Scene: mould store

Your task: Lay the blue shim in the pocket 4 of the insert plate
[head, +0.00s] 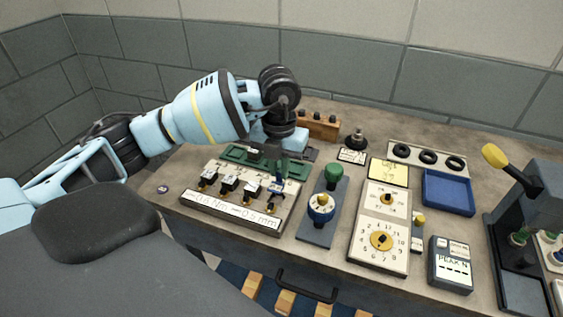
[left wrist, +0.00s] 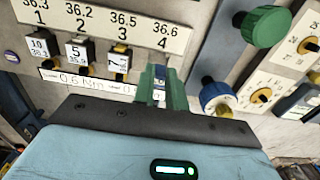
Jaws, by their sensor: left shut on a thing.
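The insert plate (head: 235,213) is a pale block at the front of the bench, with a green strip along its back and a row of clamps. In the left wrist view its label strip (left wrist: 98,20) carries the numbers 1 to 4. My left gripper (head: 280,179) is over the right end of the plate, at the fourth clamp. In the left wrist view the green fingers (left wrist: 161,80) stand below the label 4, shut on a small bluish piece, the blue shim (head: 276,187). The shim is mostly hidden by the fingers; contact with pocket 4 cannot be told. My right gripper is not in view.
Right of the plate stands a grey base with a green knob (head: 334,171) and a blue dial (head: 321,207). Beyond are a dial panel (head: 379,222), a blue tray (head: 448,212), a grey meter (head: 451,275) and a yellow-handled press (head: 539,205). A wooden rack (head: 318,127) stands behind.

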